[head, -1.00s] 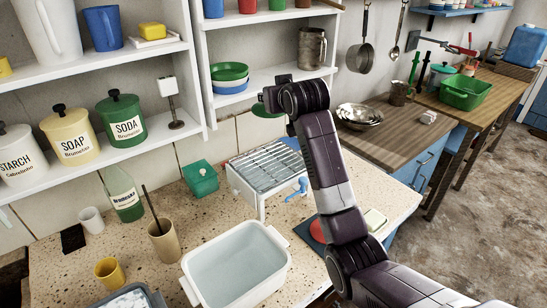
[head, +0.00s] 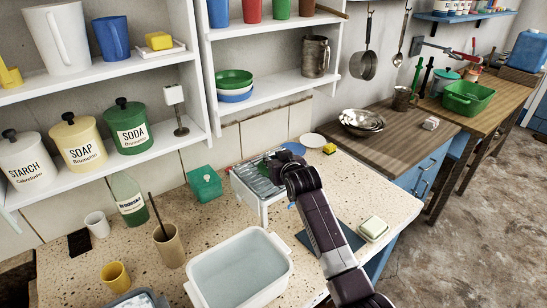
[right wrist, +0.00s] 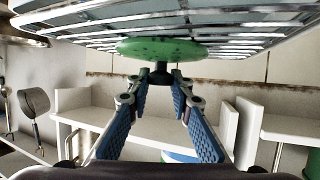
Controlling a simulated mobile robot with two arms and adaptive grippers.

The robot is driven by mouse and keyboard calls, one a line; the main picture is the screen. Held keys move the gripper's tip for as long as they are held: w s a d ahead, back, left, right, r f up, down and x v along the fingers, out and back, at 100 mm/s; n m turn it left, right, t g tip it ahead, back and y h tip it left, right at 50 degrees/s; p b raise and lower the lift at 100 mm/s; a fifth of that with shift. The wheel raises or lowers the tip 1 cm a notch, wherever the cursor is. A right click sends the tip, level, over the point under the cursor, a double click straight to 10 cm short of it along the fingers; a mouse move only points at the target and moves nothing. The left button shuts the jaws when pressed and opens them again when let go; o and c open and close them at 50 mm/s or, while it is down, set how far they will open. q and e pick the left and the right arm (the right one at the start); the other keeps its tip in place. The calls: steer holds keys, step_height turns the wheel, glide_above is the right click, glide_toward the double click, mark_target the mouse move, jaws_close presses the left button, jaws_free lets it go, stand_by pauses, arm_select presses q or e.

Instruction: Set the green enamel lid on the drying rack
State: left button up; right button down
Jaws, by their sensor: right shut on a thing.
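The drying rack (head: 244,200), white-framed with metal wires, stands on the speckled counter, and my right arm covers much of it in the head view. In the right wrist view the picture is upside down: the green enamel lid (right wrist: 150,48) lies flat against or very close to the rack's wires (right wrist: 75,30), knob toward me. The right gripper's fingers (right wrist: 162,78) are shut on its dark knob. Whether the lid bears fully on the wires I cannot tell. My left gripper is not in view.
A green box (head: 205,186) stands just left of the rack, and a white basin (head: 240,272) in front. A shelf with bowls (head: 234,84) hangs above and behind.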

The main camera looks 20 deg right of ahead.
steer(key=shift+f, duration=0.15)
steer(key=shift+f, duration=0.15)
steer(key=c, duration=1.7)
jaws_free()
steer(key=shift+c, duration=0.2)
steer(key=shift+r, duration=0.2)
steer(key=b+v, duration=0.1)
steer(key=v, duration=1.1)
